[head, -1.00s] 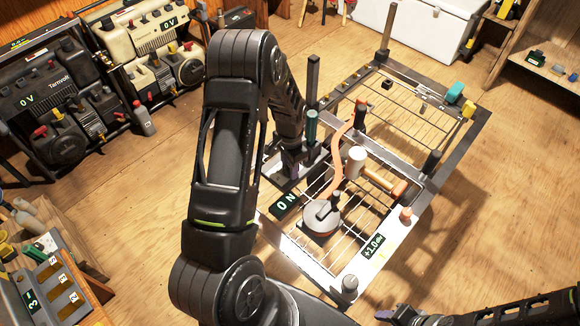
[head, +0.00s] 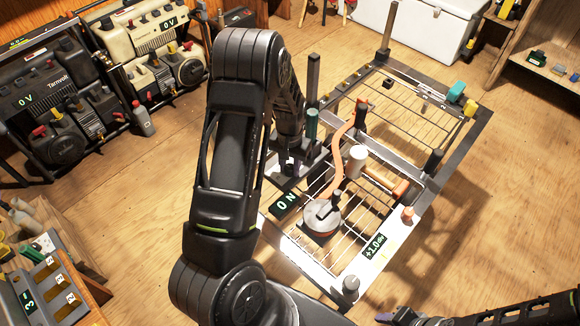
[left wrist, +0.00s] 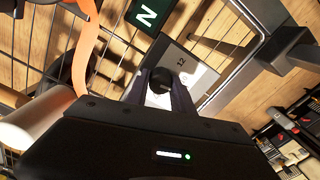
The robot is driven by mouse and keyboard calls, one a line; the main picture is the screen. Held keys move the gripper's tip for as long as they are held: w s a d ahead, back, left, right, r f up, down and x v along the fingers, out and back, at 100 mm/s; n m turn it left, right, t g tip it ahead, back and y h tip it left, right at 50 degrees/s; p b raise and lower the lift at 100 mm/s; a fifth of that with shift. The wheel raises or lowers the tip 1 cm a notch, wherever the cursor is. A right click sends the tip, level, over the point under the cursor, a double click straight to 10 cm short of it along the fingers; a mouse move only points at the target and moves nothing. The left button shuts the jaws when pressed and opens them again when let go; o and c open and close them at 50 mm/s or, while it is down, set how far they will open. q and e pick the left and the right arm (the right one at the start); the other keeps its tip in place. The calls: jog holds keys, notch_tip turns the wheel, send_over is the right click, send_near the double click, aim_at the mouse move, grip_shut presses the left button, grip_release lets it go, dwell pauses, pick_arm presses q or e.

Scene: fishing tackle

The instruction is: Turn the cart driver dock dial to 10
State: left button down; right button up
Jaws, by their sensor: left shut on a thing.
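The dial (left wrist: 161,79) is a dark round knob on a pale scale plate (left wrist: 186,68) in the left wrist view. The number 12 shows beside it; a 10 mark and the pointer are not readable. My left gripper (left wrist: 168,88) is shut on the dial, a finger on either side. In the head view my left gripper (head: 290,166) is over the cart's left corner, and my own arm hides most of the dial there. My right gripper (head: 400,316) shows only partly at the bottom edge, and its fingers are unclear.
The wire-grid cart (head: 447,185) carries a display reading 0 N (head: 285,203), an orange strap (head: 337,170), a mallet (head: 357,160) and a round pad (head: 321,216). Upright posts rise near my left gripper. Generators (head: 45,100) stand at left; wooden floor is open at right.

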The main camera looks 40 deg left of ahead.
aim_at(290, 166)
pick_arm(q)
jog(key=shift+n, duration=1.1)
jog(key=c, duration=1.1)
grip_release()
jog(key=shift+r, duration=0.1)
notch_tip(290, 166, up, 8)
jog(key=shift+f, duration=0.2)
